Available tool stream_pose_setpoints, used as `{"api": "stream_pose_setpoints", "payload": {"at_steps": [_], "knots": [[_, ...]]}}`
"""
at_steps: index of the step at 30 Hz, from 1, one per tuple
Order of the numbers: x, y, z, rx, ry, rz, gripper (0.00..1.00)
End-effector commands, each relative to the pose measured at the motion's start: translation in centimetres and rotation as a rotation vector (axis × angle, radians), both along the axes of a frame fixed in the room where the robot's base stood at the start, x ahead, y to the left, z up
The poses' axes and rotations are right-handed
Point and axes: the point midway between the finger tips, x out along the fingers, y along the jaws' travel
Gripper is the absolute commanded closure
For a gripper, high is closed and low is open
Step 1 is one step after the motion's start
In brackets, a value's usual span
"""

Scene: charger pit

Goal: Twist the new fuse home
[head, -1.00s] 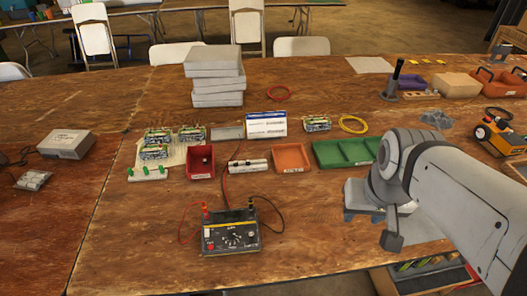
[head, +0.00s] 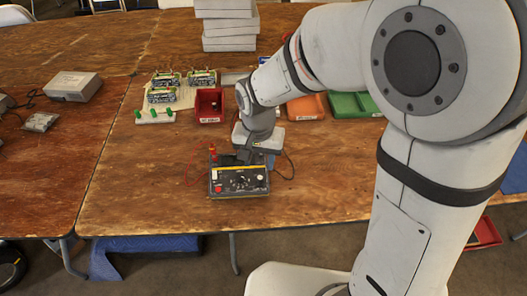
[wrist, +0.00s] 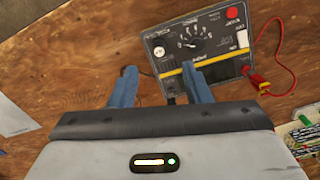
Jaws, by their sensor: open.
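The black and yellow charger meter (head: 238,183) stands on the wooden table, with a round dial on its face. I cannot make out the fuse for certain. My gripper (wrist: 160,72) is open, its two blue fingers apart with nothing seen between them. The right finger overlaps the meter's yellow-striped edge in the picture; the left is beside the meter. I cannot tell whether either touches. In the head view my gripper hides the meter's back edge.
A red lead (wrist: 285,55) is plugged in at the meter's corner. A red bin (head: 209,106), orange bin (head: 305,108) and green tray (head: 352,105) stand behind. A rack of green-capped pieces (head: 155,117) is at left.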

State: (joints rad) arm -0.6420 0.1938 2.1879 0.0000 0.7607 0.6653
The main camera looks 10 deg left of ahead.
Motion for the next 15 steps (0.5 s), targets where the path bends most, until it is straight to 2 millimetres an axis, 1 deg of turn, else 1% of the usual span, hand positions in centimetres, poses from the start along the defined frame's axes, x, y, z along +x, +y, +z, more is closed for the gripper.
{"api": "stream_pose_setpoints", "payload": {"at_steps": [9, 15], "knots": [[0.0, -0.2, -4.8, -0.002, 0.003, -0.001, 0.56], [0.0, -0.2, -6.6, 0.0, 0.0, -0.001, 0.56]]}}
